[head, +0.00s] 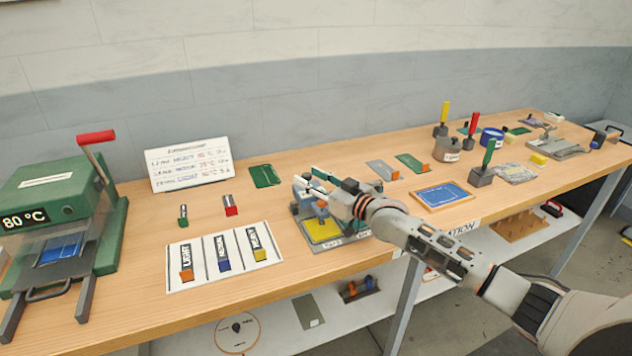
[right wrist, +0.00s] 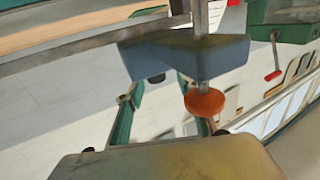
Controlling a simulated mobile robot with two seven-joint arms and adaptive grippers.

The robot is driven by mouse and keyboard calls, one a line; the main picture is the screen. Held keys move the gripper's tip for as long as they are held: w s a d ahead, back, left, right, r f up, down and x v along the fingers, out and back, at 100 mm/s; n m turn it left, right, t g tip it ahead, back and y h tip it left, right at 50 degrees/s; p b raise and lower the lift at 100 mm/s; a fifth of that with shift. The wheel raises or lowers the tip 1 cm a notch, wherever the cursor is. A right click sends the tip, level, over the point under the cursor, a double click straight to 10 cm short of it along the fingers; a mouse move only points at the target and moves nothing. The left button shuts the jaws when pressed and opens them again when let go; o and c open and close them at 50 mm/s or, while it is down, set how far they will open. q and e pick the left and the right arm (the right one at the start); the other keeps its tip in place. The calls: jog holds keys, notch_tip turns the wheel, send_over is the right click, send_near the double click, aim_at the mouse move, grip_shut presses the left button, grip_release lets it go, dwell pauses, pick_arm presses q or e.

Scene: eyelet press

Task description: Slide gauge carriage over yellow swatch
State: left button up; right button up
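The yellow swatch (head: 322,230) lies on the gauge base (head: 334,243) near the middle of the table. The blue-grey gauge carriage (head: 310,208) is at the back left of the swatch, partly hidden by my right gripper (head: 318,183). In the right wrist view the carriage (right wrist: 190,56) is a block with a metal rod and an orange round foot. There it covers part of my right gripper's teal fingers (right wrist: 160,95). The fingers stand apart with a gap between them; I see no clear grip on the carriage. My left gripper is not in view.
A green heat press (head: 60,215) stands at the far left. A white card (head: 206,255) with labelled swatches lies left of the gauge. A blue panel in an orange frame (head: 440,195) lies to the right, with handled stamps (head: 482,176) beyond. A whiteboard (head: 188,163) stands behind.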

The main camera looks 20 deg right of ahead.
jog(key=v, duration=1.2)
jog(key=shift+s+f, duration=0.1)
